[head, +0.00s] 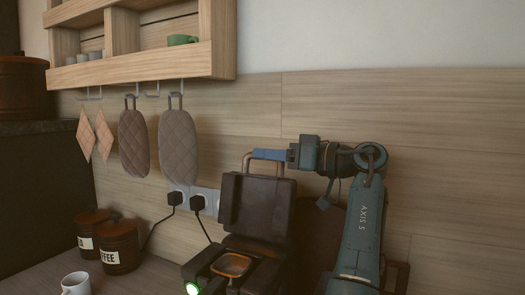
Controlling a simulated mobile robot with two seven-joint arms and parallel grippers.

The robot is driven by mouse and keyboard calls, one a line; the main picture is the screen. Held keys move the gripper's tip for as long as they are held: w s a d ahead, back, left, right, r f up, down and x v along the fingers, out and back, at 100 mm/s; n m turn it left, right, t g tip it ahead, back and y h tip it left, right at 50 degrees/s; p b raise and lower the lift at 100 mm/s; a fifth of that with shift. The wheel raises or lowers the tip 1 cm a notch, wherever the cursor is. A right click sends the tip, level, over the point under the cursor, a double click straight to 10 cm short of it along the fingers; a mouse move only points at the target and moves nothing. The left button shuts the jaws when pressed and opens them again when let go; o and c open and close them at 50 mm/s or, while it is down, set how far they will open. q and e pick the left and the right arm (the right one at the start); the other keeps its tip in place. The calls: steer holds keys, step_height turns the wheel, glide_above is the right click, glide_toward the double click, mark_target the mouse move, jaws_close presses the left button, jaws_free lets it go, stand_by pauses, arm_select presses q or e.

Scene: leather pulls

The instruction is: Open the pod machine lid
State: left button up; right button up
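The pod machine (205,263) stands on the counter at the bottom middle of the head view. Its dark lid (255,205) stands up, nearly upright, so the pod holder with an orange-brown rim (232,264) shows below it. The lid handle (247,163) is a loop at the lid's upper edge. The far side of the fingers is hidden.
A wooden shelf (140,69) with a green cup (182,40) hangs at the upper left, with pot holders (178,144) below. Two brown canisters (118,248) and a white mug (76,284) stand left of the machine. Black plugs (198,203) sit in the wall behind.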

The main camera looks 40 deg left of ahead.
arm_select(q)
steer(key=shift+x, duration=1.1)
steer(key=shift+w, duration=0.1)
jaws_close()
